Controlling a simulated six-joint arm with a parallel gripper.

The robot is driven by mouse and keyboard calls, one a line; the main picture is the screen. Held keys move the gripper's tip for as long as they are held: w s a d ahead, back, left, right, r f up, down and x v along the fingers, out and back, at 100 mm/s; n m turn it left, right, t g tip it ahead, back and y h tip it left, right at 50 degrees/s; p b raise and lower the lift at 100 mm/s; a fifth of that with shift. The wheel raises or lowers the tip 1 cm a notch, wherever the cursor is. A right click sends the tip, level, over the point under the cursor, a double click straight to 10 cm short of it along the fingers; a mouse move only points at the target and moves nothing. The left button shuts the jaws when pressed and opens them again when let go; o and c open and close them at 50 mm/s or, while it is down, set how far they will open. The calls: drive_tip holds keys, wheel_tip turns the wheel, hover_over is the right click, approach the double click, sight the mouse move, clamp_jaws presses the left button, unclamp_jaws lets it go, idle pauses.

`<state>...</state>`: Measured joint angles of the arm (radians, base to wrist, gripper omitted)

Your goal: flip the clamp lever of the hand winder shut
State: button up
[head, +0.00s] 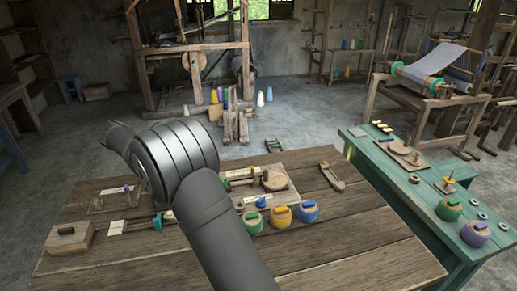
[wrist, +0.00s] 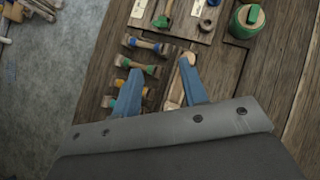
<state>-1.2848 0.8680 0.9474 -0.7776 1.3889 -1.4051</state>
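My gripper (wrist: 163,82) shows in the wrist view with its two blue fingers spread apart. A pale wooden bar with a rounded end (wrist: 184,84) shows between the fingers, close to the right one. I cannot tell whether the fingers touch it, or whether it is part of the hand winder. I cannot pick out the hand winder or its clamp lever for certain in either view. In the head view my arm covers the middle of the table, and my fingers are hidden.
Several bobbins (wrist: 141,69) lie in a row left of the fingers. A board with small parts (head: 289,191) lies on the wooden table (head: 340,245). Green, yellow and blue pots (head: 281,217) stand in front. A wooden block (head: 68,239) sits left. A green bench (head: 395,200) is at right.

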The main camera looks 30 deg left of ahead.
drive_tip(key=shift+w+f, duration=0.3)
drive_tip(key=shift+w, duration=0.05)
drive_tip(key=c, duration=0.3)
drive_tip(key=w+f+m+g, duration=0.2)
drive_tip(key=w, duration=0.1)
drive_tip(key=w+f+m+g, duration=0.2)
drive_tip(key=w+f, duration=0.1)
drive_tip(key=w+a+f+m+g+y, duration=0.1)
drive_tip(key=w+f+g, duration=0.1)
drive_tip(key=w+g, duration=0.1)
drive_tip(key=shift+w+f+m, duration=0.2)
drive_tip(key=shift+w+m, duration=0.2)
clamp_jaws()
